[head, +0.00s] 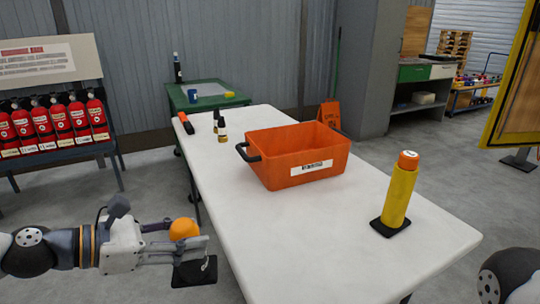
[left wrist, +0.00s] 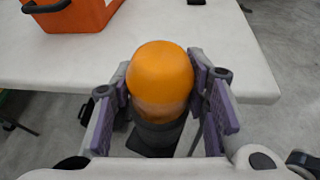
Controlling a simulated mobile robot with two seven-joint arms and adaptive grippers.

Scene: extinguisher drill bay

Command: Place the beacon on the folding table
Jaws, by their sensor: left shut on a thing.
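The beacon, with an orange dome (head: 184,228) and a dark base, is held in my left gripper (head: 182,243). In the left wrist view the beacon (left wrist: 160,80) stands between the two purple-padded fingers of my left gripper (left wrist: 163,92), which are shut on it. A flat black piece shows below the fingers in the head view. The white folding table (head: 290,240) lies to the right of the gripper; its edge (left wrist: 240,60) shows beyond the beacon in the wrist view. My right gripper is not in view.
On the table stand an orange bin (head: 300,165), a yellow cylinder (head: 398,195) on a black base, small bottles (head: 221,130) and an orange-and-black tool (head: 186,123). The table's near left part is clear. Red extinguishers (head: 60,118) stand on a rack at left.

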